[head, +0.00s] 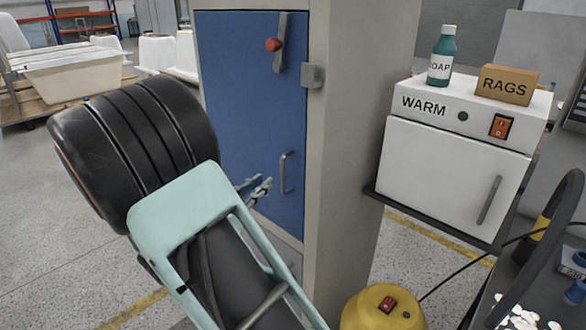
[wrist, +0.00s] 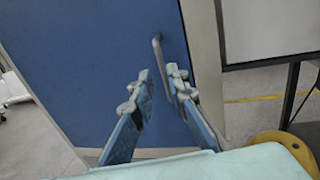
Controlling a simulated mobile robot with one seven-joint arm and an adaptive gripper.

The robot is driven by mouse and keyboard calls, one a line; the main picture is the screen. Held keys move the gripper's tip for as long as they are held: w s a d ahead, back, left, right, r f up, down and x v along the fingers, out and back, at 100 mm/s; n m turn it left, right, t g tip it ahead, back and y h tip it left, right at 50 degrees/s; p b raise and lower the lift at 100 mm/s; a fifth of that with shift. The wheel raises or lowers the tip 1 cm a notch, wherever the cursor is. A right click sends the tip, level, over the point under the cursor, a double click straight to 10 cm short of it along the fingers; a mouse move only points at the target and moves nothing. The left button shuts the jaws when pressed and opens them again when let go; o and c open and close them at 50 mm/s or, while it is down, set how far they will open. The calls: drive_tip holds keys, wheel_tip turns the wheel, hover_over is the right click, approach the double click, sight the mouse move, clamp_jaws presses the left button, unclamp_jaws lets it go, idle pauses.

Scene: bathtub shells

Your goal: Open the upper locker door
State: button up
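The upper locker door (head: 240,105) is a blue panel in a beige cabinet and looks shut. It fills much of the wrist view (wrist: 85,60). A grey lever with a red knob (head: 273,45) is near its top right. A slim grey handle (head: 286,172) stands upright on its lower right part; it also shows in the wrist view (wrist: 160,58). My gripper (head: 262,186) is open and empty, just left of the handle in the head view. In the wrist view my gripper (wrist: 160,78) has its fingertips apart, with the handle beyond and between them. Contact cannot be told.
A white warming cabinet (head: 450,170) is at the right, with a soap bottle (head: 441,58) and a rags box (head: 507,85) on top. A yellow round machine (head: 383,309) stands on the floor near the locker. White tubs (head: 75,75) are at the back left.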

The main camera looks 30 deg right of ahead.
sight(282, 167)
drive_tip(key=x, duration=1)
drive_tip(key=shift+w+r+p, duration=0.1)
drive_tip(key=shift+p, duration=0.25)
drive_tip(key=shift+c, duration=0.7)
clamp_jaws()
drive_tip(key=shift+a, duration=0.1)
